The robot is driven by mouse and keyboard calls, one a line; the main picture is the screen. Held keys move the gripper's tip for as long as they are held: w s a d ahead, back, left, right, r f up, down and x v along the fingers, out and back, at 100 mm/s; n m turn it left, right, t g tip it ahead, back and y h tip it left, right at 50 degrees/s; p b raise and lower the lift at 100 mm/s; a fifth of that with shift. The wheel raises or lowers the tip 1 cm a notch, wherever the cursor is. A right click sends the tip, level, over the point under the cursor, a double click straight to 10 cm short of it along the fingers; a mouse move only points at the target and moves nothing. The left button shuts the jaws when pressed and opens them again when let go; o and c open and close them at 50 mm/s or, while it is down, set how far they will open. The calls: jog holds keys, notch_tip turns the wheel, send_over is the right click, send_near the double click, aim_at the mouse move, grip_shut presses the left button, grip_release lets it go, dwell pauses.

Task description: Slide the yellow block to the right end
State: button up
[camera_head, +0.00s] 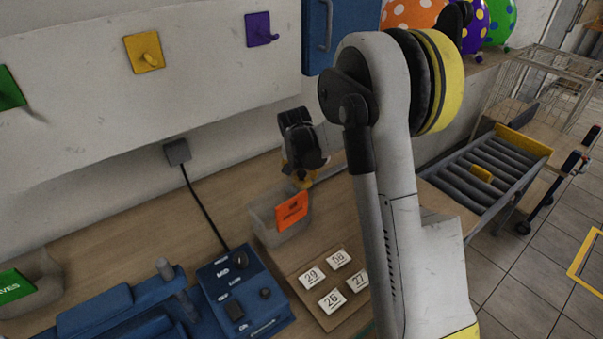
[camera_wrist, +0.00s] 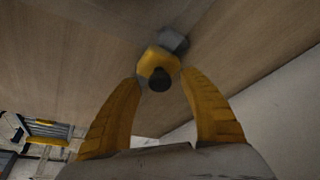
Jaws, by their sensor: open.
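In the wrist view, a yellow block (camera_wrist: 152,62) with a dark round knob shows between and just beyond my fingertips, with a grey piece behind it. My gripper (camera_wrist: 160,88) is open, one yellow finger to each side; I cannot tell whether either touches the block. In the head view, my gripper (camera_head: 299,172) points down above the wooden counter by the wall, partly hidden by its own wrist. A thin grey rail (camera_head: 332,173) shows to its right, then passes behind my arm.
A grey bin (camera_head: 267,226) with an orange label stands just below my gripper. A wooden tray (camera_head: 307,265) of numbered tiles and a blue control box (camera_head: 243,292) are nearer. Colored hooks hang on the wall panel (camera_head: 205,45). My arm hides part of the counter.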

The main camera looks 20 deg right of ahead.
grip_shut()
jog(key=w+d, duration=0.1)
jog(key=d, duration=0.8)
jog(key=w+d+p, duration=0.1)
jog(key=w+d, duration=0.1)
jog(key=d, duration=0.8)
jog(key=w+d, duration=0.2)
jog(key=d, duration=0.7)
jog(key=shift+w+d, duration=0.2)
jog(key=shift+d, duration=0.05)
grip_release()
jog(key=v, duration=1.2)
